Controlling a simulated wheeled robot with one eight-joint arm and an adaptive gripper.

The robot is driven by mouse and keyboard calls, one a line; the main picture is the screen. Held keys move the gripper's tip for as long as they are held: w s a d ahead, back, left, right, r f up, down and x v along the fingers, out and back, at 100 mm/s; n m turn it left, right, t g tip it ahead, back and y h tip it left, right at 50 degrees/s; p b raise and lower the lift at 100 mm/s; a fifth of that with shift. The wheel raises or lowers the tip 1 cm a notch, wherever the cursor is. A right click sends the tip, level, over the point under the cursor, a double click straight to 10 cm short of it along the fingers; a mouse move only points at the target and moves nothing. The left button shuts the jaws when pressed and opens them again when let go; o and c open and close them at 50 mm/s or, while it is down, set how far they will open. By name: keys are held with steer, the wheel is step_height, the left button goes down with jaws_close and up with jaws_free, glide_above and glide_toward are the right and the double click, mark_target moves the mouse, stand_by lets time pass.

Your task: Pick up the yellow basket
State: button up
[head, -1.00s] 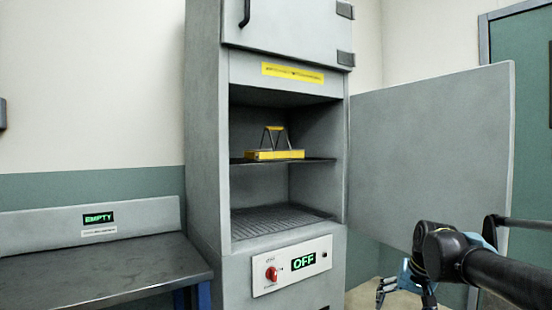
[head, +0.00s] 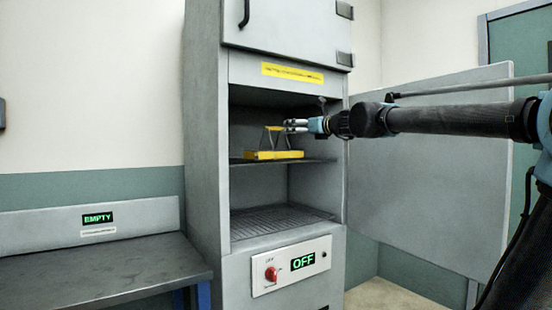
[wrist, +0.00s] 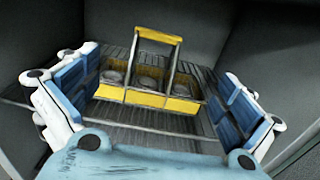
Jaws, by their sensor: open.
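The yellow basket (head: 274,154) stands upright on the upper shelf of the open grey cabinet, with its handle raised. In the wrist view the basket (wrist: 150,99) lies ahead between my fingers; its yellow handle bar (wrist: 159,35) spans above several compartments holding round grey items. My gripper (head: 290,126) reaches into the cabinet from the right, close to the handle. In the wrist view my gripper (wrist: 160,95) has its blue finger pads spread wide on either side with nothing between them in contact. Whether the fingertips pass around the handle is unclear.
The cabinet's slotted upper shelf (head: 320,160) holds the basket; a lower rack (head: 275,220) is empty. The open door (head: 430,200) stands at right, behind my arm. Below are a red knob (head: 271,274) and an OFF display (head: 303,261). A bare bench (head: 100,270) with an EMPTY sign is at left.

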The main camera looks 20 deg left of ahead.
mark_target(276, 129)
steer(key=x, duration=1.7)
steer(key=shift+a, duration=0.2)
steer(key=shift+c, duration=0.6)
steer(key=c, duration=1.7)
steer(key=shift+o, duration=0.2)
steer(key=shift+r, duration=0.1)
